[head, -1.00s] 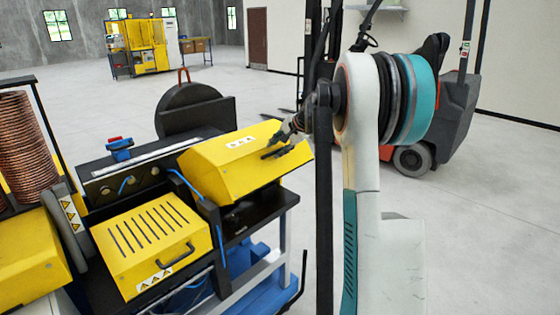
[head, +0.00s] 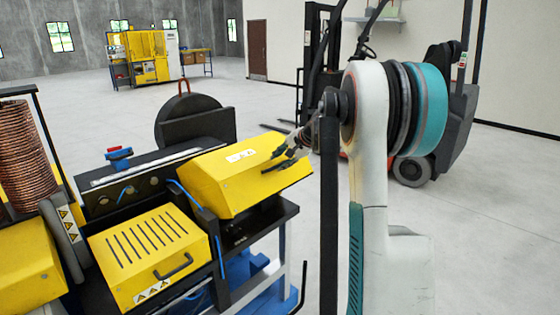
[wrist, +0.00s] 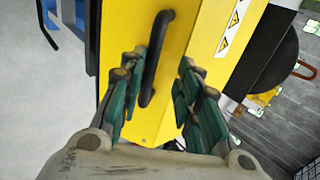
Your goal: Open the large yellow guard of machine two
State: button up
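The large yellow guard (head: 225,185) is a box-like cover with a warning label on top, at the right part of the machine. A dark gap shows below its front edge; I cannot tell whether it is lifted. My gripper (head: 290,154) is at the guard's right side. In the wrist view the guard's yellow face (wrist: 205,35) fills the middle, with a black bar handle (wrist: 155,60) on it. My gripper (wrist: 157,92) is open, its green-padded fingers on both sides of the handle's lower end. The handle is closer to the left finger; contact is unclear.
A smaller slotted yellow guard (head: 150,255) with its own handle is at the front left. A copper coil (head: 25,150) stands at the far left. A forklift (head: 415,165) stands behind my arm. Open floor lies to the right.

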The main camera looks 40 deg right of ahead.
jog(key=p+v, duration=0.5)
jog(key=v, duration=0.8)
jog(key=shift+s, duration=0.5)
dwell(0.5)
jog(key=shift+r, duration=0.1)
dwell(0.5)
